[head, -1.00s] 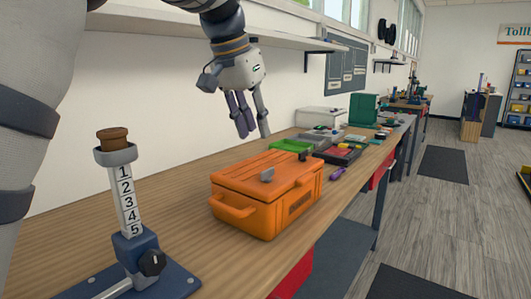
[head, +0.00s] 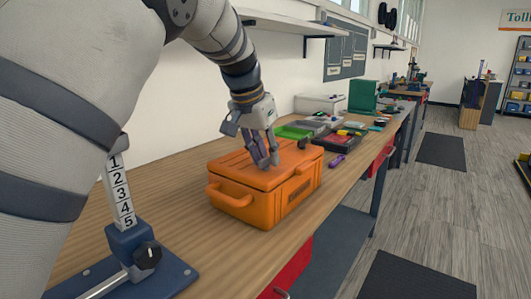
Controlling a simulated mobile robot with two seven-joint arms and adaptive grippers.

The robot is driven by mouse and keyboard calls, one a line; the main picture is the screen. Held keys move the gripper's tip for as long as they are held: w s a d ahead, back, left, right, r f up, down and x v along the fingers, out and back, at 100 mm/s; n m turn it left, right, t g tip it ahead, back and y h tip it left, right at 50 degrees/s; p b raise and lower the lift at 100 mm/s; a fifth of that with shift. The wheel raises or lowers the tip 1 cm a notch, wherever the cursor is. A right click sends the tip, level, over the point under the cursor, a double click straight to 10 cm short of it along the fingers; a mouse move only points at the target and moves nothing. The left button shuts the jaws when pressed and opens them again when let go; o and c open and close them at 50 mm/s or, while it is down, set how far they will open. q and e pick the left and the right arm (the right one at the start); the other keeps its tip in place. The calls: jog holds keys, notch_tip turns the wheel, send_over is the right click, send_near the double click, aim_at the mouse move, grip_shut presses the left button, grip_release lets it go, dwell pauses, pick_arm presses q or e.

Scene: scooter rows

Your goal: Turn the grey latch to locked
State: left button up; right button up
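The orange case (head: 245,208) stands on the wooden bench, with a handle on its near left end. My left gripper (head: 267,163) points down with its fingertips at the top of the lid. The fingers look close together, and I cannot tell whether they grip anything. The grey latch is hidden at the fingertips, so its present angle cannot be seen. My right gripper is not in view.
A green tray (head: 293,132), a dark parts tray (head: 338,142) and a purple tool (head: 337,160) lie beyond the case. A shelf hangs above.

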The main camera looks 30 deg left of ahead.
pick_arm(q)
grip_shut()
